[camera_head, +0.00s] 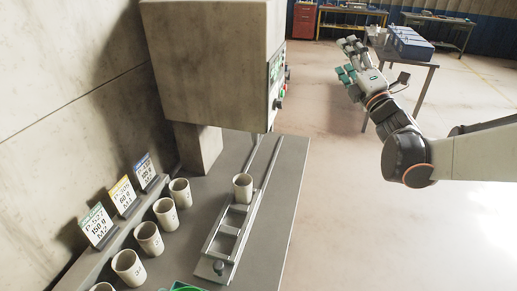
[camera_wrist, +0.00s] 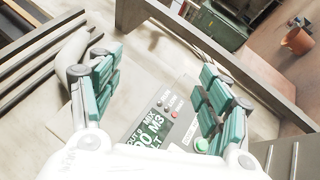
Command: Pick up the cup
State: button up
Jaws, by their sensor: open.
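A pale cup (camera_head: 243,187) stands upright on the metal rail track on the table, below the large box-shaped machine. Several similar cups stand in a row to its left, among them one near the machine column (camera_head: 180,191) and one closer to the camera (camera_head: 129,266). My gripper (camera_head: 350,61) is raised to the right of the machine, well away from all the cups. In the wrist view my gripper (camera_wrist: 158,98) has its green-padded fingers spread apart, with nothing between them. None of these pale cups can be made out in the wrist view.
The machine (camera_head: 210,60) overhangs the table's far end. The rail track (camera_head: 226,238) runs along the grey table (camera_head: 275,215). Label cards (camera_head: 97,226) stand behind the cup row. A workbench with a blue case (camera_head: 410,43) stands behind my gripper. The floor at right is open.

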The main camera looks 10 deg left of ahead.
jog(key=a+f+n+g+y, duration=0.6)
jog(key=a+f+n+y, duration=0.2)
jog(key=n, duration=0.4)
jog(key=n+g, duration=1.8)
send_near(259, 196)
jog(key=shift+h, duration=0.4)
jog(key=a+r, duration=0.1)
jog(key=r, duration=0.1)
jog(key=a+r+b, duration=0.1)
jog(key=shift+s+a+r, duration=0.1)
jog(key=shift+a+r, duration=0.05)
jog(key=shift+r, duration=0.2)
jog(key=b+x, duration=0.1)
jog(key=x, duration=0.6)
jog(key=shift+s+a+f+b, duration=0.1)
jog(key=shift+s+a+b, duration=0.05)
jog(key=shift+a+b, duration=0.2)
jog(key=shift+b+x, duration=1.2)
jog(key=shift+x, duration=1.75)
jog(key=c, duration=1.2)
